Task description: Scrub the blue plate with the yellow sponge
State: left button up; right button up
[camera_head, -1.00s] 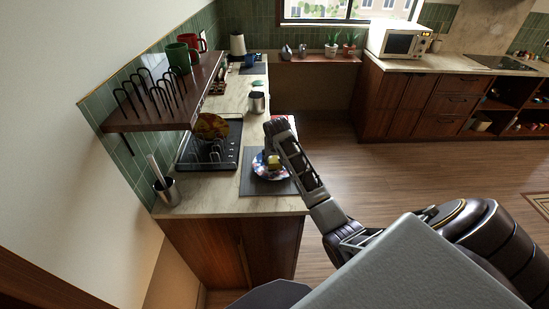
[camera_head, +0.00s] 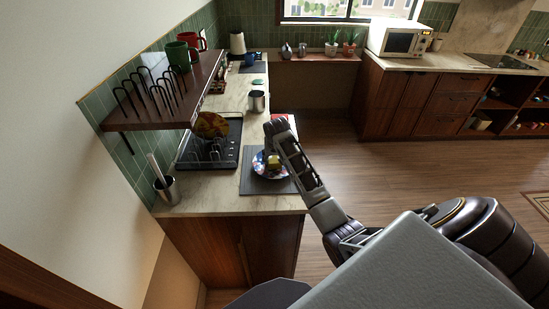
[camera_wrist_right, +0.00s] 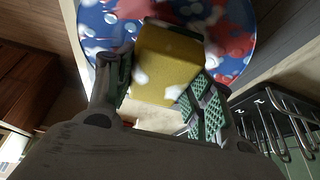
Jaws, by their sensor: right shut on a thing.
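The blue plate (camera_head: 258,172), patterned with red and white, lies on a grey mat (camera_head: 252,185) on the counter. It also fills the top of the right wrist view (camera_wrist_right: 240,30). The yellow sponge (camera_head: 274,162) is over the plate and shows large in the right wrist view (camera_wrist_right: 166,66). My right gripper (camera_wrist_right: 160,78) is shut on the sponge, with a green-padded finger on each side. The sponge overlaps the plate in view; I cannot tell how firmly it touches. My right forearm hides the plate's right side in the head view. My left gripper is not in view.
Left of the mat is a black dish rack (camera_head: 230,157) holding a yellow-brown plate (camera_head: 211,125). A utensil holder (camera_head: 167,190) stands front left, a metal cup (camera_head: 256,101) behind. A wooden shelf (camera_head: 150,118) with mugs overhangs the left side. Floor right of the counter is clear.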

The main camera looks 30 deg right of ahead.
jog(key=shift+f, duration=0.35)
jog(key=shift+a, duration=0.1)
jog(key=shift+w+a, duration=0.55)
jog(key=shift+a, duration=0.3)
jog(key=shift+s+d+f, duration=0.1)
jog(key=shift+s+d, duration=0.45)
jog(key=shift+d, duration=0.4)
jog(key=shift+s+d+f, duration=0.1)
jog(key=shift+s+d, duration=0.45)
jog(key=shift+d, duration=0.35)
jog(key=shift+a, duration=0.15)
jog(key=shift+w+a+r, duration=0.1)
jog(key=shift+w+a, duration=0.2)
jog(key=shift+a, duration=0.25)
jog(key=shift+w+a, duration=0.25)
jog(key=shift+a, duration=0.25)
jog(key=shift+w+a+r, duration=0.1)
jog(key=shift+w+a, duration=0.4)
jog(key=shift+a, duration=0.25)
